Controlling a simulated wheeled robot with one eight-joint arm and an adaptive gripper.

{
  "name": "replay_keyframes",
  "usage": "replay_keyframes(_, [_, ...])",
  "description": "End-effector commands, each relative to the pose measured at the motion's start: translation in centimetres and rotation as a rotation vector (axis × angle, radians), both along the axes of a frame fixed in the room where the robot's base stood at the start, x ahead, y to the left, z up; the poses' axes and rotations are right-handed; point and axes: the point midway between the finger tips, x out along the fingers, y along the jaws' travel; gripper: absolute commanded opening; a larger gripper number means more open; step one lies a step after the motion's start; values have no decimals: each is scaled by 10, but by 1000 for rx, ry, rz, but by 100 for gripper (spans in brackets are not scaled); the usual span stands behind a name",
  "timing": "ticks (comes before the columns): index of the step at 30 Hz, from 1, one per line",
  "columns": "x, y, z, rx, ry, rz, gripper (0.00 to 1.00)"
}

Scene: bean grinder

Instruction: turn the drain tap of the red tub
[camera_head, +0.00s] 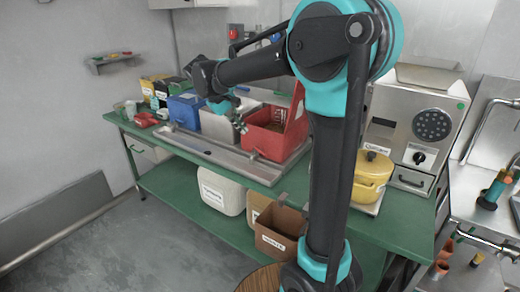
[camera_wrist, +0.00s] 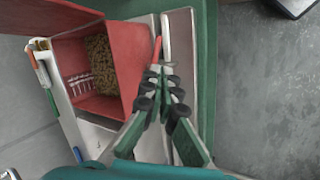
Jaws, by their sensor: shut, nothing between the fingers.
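The red tub (camera_head: 270,138) stands on the metal drip tray at the middle of the green bench, with brown beans inside. In the wrist view the red tub (camera_wrist: 128,65) is at left centre, with the beans visible. A narrow red handle (camera_wrist: 157,48), which looks like the drain tap's lever, shows just beyond my fingertips, beside the tub's front wall. My gripper (camera_wrist: 163,72) is shut and empty, its tips close to this handle; I cannot tell whether they touch. In the head view my gripper (camera_head: 240,125) is at the tub's left front side.
The metal tray (camera_head: 225,152) runs along the green bench (camera_head: 395,228). A white tub (camera_head: 215,125) and a blue tub (camera_head: 184,110) stand to the left. A yellow pot (camera_head: 372,178) and a steel machine (camera_head: 418,125) are to the right. Boxes sit on the lower shelf.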

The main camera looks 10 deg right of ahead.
Motion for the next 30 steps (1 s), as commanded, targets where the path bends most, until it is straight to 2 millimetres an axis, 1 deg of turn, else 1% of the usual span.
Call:
replay_keyframes(1, [-1,5,3,-15,-17,8,0])
replay_keyframes(3, [-2,8,5,-28,-34,9,0])
replay_keyframes(5, [-1,8,5,-34,-41,9,0])
replay_keyframes(8, [1,4,-1,-35,-42,7,0])
replay_keyframes(11, [4,-4,-13,-34,-42,6,0])
replay_keyframes(24, [22,-47,-83,-33,-41,7,0])
replay_keyframes(30, [27,-59,-103,-33,-40,8,0])
